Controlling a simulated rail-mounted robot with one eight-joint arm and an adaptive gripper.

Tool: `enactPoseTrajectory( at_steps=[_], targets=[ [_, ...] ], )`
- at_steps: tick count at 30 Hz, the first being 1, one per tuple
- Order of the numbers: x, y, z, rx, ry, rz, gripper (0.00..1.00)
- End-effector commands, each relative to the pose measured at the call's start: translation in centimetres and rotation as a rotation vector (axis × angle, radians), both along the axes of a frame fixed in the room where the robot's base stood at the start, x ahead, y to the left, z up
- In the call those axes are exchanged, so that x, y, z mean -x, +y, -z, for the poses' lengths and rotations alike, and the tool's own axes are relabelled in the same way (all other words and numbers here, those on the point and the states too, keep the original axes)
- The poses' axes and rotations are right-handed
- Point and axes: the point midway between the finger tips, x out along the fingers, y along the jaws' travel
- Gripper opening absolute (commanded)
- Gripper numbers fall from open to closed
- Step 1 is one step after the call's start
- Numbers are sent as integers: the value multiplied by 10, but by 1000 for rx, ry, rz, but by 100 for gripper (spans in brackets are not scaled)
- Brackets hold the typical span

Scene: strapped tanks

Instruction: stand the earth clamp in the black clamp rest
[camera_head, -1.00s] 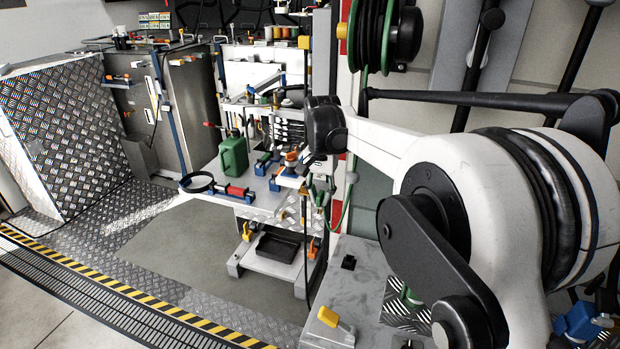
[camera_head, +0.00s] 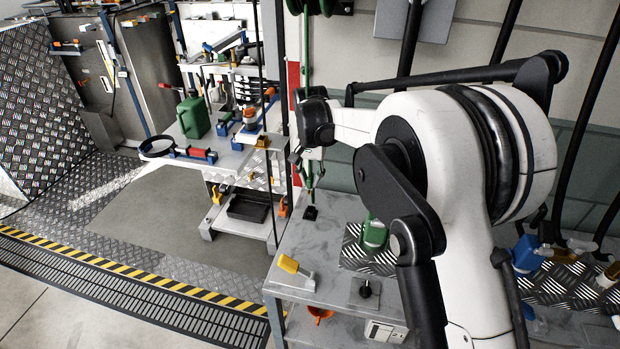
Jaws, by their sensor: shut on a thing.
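The earth clamp (camera_head: 310,180) looks green and slim. It hangs roughly upright below my gripper (camera_head: 312,160), which is shut on it. The black clamp rest (camera_head: 310,213) is a small dark block on the grey bench top. The clamp's lower end shows just above the rest in this view; I cannot tell whether they touch. The jaws are small, and my black wrist partly hides them.
The grey bench (camera_head: 335,205) also bears a yellow-handled tool (camera_head: 295,267), a green item (camera_head: 375,232) on a tread plate and a black knob (camera_head: 365,289). A workbench with a green jerrycan (camera_head: 193,117) stands behind left. A green cable hangs near my wrist.

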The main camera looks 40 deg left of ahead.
Motion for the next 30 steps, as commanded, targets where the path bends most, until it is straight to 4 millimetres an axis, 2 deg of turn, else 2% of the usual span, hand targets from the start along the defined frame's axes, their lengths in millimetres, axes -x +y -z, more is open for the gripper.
enactPoseTrajectory(
  at_steps=[8, 22, 30],
  targets=[
    [0, 0, 12, 0, 0, 0, 0],
    [0, 0, 51, 0, 0, 0, 0],
    [0, 0, 58, 0, 0, 0, 0]
  ],
)
